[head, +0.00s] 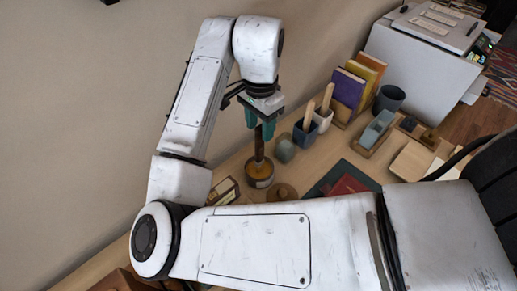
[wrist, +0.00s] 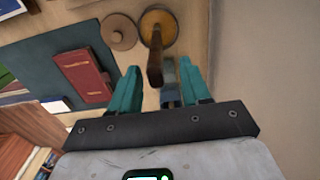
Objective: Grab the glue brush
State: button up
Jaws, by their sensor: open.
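The glue brush (head: 259,146) has a dark brown handle and stands nearly upright in a round pot (head: 260,181) of amber glue. In the wrist view the brush handle (wrist: 155,62) points toward me, with the glue pot (wrist: 170,22) beyond it. My gripper (head: 260,121), with teal fingers, is directly above the pot. In the wrist view my gripper (wrist: 160,74) is open, and the top of the handle shows between its fingers, nearer the left one. I cannot tell whether either finger touches it. The brush's lower end is hidden in the pot.
A round wooden lid (head: 284,192) lies beside the pot. A small blue-grey block (head: 285,150) and dark cup (head: 305,134) stand close behind to the right. A red book (wrist: 82,74) lies on a dark green mat (wrist: 45,62). The wall is close on one side.

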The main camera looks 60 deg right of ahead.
aim_at(259, 141)
jog(key=f, duration=0.5)
jog(key=shift+s+a, duration=0.1)
jog(key=shift+a, duration=0.2)
grip_shut()
